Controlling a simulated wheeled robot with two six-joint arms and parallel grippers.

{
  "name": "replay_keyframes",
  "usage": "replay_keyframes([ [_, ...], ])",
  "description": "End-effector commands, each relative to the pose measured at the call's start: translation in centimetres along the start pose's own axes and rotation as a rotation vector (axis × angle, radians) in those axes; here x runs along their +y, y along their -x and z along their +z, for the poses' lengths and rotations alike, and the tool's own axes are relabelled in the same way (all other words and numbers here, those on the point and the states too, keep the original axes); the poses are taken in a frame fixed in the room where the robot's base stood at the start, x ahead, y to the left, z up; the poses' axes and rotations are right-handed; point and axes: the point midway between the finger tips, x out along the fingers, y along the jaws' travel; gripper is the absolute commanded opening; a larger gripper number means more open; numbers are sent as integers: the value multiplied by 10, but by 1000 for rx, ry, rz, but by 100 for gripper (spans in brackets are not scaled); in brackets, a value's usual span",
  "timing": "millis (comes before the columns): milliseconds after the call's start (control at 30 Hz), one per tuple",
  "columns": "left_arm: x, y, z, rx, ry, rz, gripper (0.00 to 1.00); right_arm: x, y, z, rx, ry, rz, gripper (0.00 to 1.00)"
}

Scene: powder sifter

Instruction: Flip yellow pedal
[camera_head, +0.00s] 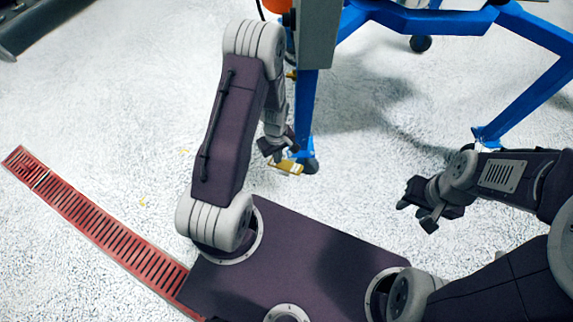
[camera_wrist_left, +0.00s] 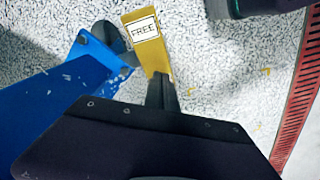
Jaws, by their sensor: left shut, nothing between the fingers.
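The yellow pedal (camera_head: 287,166) sits low by a caster at the foot of a blue leg. In the left wrist view the yellow pedal (camera_wrist_left: 157,65) carries a white label reading "FREE". My left gripper (camera_head: 281,152) is shut and empty, right at the pedal. In the wrist view its dark fingertips (camera_wrist_left: 161,92) overlap the pedal's near end; I cannot tell whether they touch it. My right gripper (camera_head: 417,205) is away to the right over the floor, its fingers apart with nothing between them.
The blue frame leg (camera_head: 304,110) and the dark caster wheel (camera_head: 311,167) stand beside the pedal. Another blue leg (camera_head: 525,90) is at the right. A red floor grate (camera_head: 95,230) runs along the left. The speckled floor between is mostly clear.

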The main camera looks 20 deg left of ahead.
Motion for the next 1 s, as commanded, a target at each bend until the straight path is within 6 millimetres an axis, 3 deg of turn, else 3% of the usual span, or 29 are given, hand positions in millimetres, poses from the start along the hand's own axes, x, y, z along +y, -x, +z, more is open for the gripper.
replay_keyframes([
  [733, 0, 70, 0, 1, 0, 1, 0, -1, 73, -8, 0, 0, 0, 36],
  [1000, 0, 70, 0, 1, 0, 1, 0, -1, 72, -8, 0, 0, 0, 36],
])
